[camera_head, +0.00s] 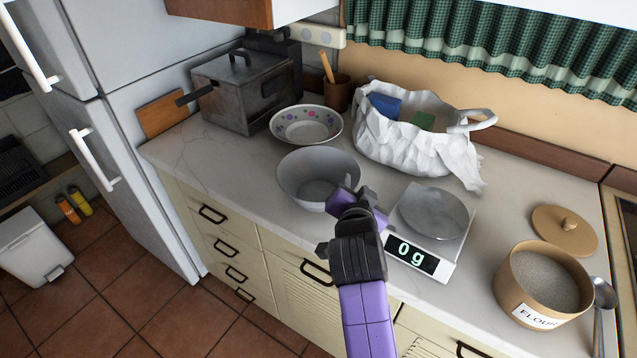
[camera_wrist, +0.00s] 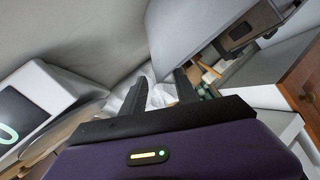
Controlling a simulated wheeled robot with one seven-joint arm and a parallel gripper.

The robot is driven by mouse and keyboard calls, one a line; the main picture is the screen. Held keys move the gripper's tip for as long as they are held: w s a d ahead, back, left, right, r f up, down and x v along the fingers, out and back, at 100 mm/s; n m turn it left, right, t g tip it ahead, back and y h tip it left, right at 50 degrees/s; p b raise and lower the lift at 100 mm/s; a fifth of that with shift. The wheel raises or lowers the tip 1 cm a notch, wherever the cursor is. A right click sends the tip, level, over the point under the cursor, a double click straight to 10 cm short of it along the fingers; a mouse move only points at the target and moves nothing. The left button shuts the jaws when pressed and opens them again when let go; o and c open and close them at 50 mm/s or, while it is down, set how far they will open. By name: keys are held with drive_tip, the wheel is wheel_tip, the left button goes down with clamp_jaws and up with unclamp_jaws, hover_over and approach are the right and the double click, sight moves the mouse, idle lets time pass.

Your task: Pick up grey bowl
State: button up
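The grey bowl (camera_head: 312,172) stands upright and looks empty on the pale counter, in the middle of the head view. My gripper (camera_head: 354,197) is at the bowl's front right edge, between it and the kitchen scale, and hides part of the rim. I cannot tell whether it touches the bowl. In the wrist view my gripper's two dark fingers (camera_wrist: 158,82) stand apart with nothing held between them.
The scale (camera_head: 450,268) reads 0 g and bears a metal pan. A flowered bowl (camera_head: 306,126) and a metal pot (camera_head: 240,98) stand behind left. A white bag (camera_head: 400,152) is behind; a flour tub (camera_head: 508,283) is right. Bare counter lies left of the bowl.

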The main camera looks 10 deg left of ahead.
sight(355, 182)
drive_tip(key=shift+p+x, duration=0.3)
drive_tip(key=shift+x, duration=1.9)
drive_tip(key=shift+s+f, duration=0.1)
drive_tip(key=shift+c, duration=0.5)
clamp_jaws()
